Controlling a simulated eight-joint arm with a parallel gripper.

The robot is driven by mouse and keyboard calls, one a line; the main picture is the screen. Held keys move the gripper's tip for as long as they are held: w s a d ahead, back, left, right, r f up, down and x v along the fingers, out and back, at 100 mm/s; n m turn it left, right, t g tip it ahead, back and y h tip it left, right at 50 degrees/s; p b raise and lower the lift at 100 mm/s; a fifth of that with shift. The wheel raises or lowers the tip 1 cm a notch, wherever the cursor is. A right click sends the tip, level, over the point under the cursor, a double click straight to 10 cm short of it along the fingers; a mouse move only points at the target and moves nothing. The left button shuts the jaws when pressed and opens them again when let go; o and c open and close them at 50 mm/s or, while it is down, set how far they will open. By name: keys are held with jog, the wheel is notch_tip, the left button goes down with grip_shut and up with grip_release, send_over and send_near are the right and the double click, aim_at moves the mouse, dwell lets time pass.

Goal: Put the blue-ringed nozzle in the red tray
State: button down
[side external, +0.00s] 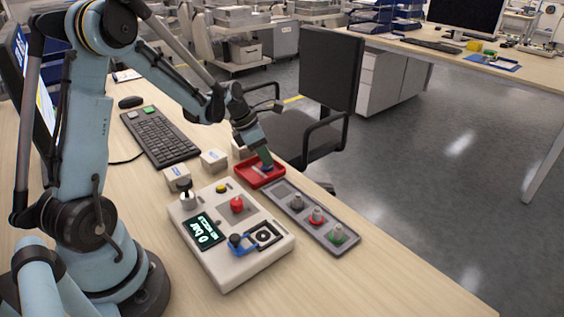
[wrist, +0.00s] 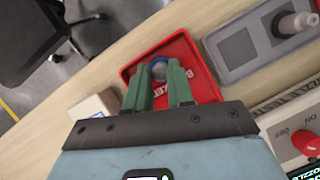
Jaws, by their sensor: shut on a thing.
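The red tray (side external: 262,184) lies on the table between the white boxes and the grey nozzle rack; it also shows in the wrist view (wrist: 181,45). My gripper (side external: 265,163) points down into the tray area, and its green fingers (wrist: 158,72) are over the tray in the wrist view. They are shut on the blue-ringed nozzle (wrist: 159,61), whose blue ring shows between the fingertips. The rest of the nozzle is mostly hidden by the fingers. I cannot tell whether it touches the tray floor.
A white tester box (side external: 222,260) with a red button stands in front. Small white boxes (side external: 214,159) and a keyboard (side external: 160,138) are to the left.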

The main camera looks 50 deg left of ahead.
jog(key=shift+f, duration=0.15)
jog(key=c, duration=1)
grip_release()
jog(key=v, duration=1.1)
jog(key=s+d+m+t, duration=0.1)
jog(key=s+d+m, duration=0.2)
jog(key=m, duration=0.7)
jog(key=s+d+r+m+t+y, duration=0.1)
jog(key=s+d+m, duration=0.2)
jog(key=d+m, duration=0.5)
jog(key=s+d+m+t, duration=0.1)
jog(key=s+d+m, duration=0.2)
jog(key=m, duration=1)
jog(key=shift+d+r+m+y, duration=0.15)
jog(key=shift+d+y, duration=0.05)
jog(key=shift+d, duration=0.4)
jog(key=shift+d+r+m+y, duration=0.15)
jog(key=shift+d+y, duration=0.05)
jog(key=shift+d, duration=0.45)
